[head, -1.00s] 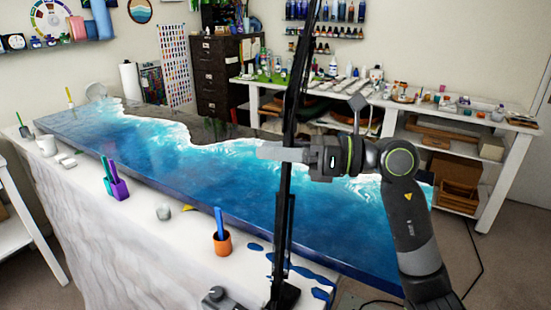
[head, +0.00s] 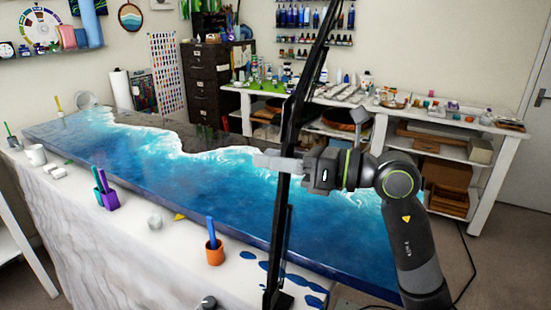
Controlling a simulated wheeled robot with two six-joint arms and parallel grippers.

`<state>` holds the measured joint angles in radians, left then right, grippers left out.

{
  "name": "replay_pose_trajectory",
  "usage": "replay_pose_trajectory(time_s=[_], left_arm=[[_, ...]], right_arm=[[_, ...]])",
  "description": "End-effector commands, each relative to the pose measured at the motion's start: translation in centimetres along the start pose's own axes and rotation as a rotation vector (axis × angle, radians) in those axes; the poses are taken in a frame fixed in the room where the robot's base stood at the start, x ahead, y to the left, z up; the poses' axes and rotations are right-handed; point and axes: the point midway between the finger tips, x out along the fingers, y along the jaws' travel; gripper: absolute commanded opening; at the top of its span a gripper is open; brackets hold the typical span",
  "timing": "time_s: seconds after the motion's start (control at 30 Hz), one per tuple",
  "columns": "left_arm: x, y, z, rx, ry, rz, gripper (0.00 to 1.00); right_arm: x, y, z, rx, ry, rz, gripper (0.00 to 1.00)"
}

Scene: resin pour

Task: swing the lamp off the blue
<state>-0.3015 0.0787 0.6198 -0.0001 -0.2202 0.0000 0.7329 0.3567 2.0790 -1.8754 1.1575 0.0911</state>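The lamp shows as a thin black jointed stand (head: 282,225). It rises from the near edge by the slab, and its upper arm leans right and leaves the top of the picture. Its head is out of view. The blue is the glossy blue resin (head: 220,205) with white wave edges on the long slab. My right gripper (head: 268,162) reaches in from the right at the stand. A pale finger shows on both sides of the stand, which crosses in front of it. I cannot tell whether the fingers grip, touch or only pass behind it. My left gripper is not in view.
An orange cup (head: 214,254), a purple cup (head: 109,200) and a white mug (head: 36,155) stand along the pale near ledge (head: 75,210). A white bench (head: 490,165) with bottles and shelves stands behind. Open floor (head: 510,260) lies to the right.

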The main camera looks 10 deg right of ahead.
Motion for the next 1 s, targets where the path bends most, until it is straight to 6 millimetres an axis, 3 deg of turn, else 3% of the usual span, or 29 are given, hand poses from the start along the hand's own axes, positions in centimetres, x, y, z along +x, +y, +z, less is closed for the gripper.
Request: replay_pose_trajectory(time_s=[0.1, 0.57, 1.0], left_arm=[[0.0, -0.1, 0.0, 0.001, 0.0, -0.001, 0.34], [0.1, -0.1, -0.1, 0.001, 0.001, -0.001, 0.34], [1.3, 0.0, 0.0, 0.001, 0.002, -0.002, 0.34]], right_arm=[[0.0, 0.0, 0.0, 0.0, 0.001, 0.0, 0.55], [-0.2, -0.1, -0.1, 0.0, 0.002, 0.0, 0.55], [-4.6, -0.2, -0.3, -0.004, 0.003, -0.005, 0.55]])
